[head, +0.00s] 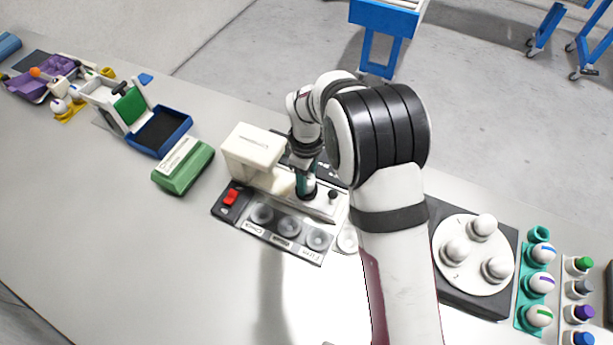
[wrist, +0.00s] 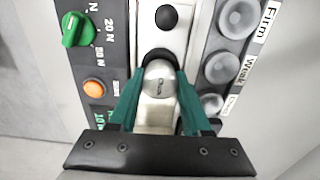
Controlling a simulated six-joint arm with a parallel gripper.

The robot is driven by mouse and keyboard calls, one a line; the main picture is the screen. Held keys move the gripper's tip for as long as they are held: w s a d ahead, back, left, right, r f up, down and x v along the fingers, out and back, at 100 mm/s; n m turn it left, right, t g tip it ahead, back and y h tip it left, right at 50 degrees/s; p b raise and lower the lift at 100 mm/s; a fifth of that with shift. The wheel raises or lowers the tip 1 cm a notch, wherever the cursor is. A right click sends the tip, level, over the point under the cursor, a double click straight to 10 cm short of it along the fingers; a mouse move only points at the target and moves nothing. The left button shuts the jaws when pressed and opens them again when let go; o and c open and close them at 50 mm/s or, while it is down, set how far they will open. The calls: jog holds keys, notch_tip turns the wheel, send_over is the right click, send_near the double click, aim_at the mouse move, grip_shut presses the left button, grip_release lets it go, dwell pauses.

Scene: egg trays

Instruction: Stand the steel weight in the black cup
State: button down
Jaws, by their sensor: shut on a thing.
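The steel weight (wrist: 160,80), a silvery cylinder with small lettering on its top, is between the green fingers of my gripper (wrist: 158,98) in the wrist view. The black cup (wrist: 152,56) shows as a dark curved rim along the weight's far side. The weight is over or inside the cup; I cannot tell how deep it sits or whether it touches the bottom. In the head view my gripper (head: 306,180) points down at the tester's metal plate, and the dark cup (head: 306,194) shows just below the fingers. The weight is mostly hidden there.
The white tester housing (head: 250,150) stands close left of my gripper. Its base has a red switch (head: 231,196) and grey round dishes (head: 289,226) in front. A black knob (wrist: 166,17) is beyond the cup. A green box (head: 184,168) is farther left; an egg plate (head: 472,250) is right.

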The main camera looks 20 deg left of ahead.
jog(key=shift+c, duration=1.4)
grip_release()
jog(key=shift+r, duration=0.1)
notch_tip(320, 180, up, 16)
jog(key=shift+f, duration=0.2)
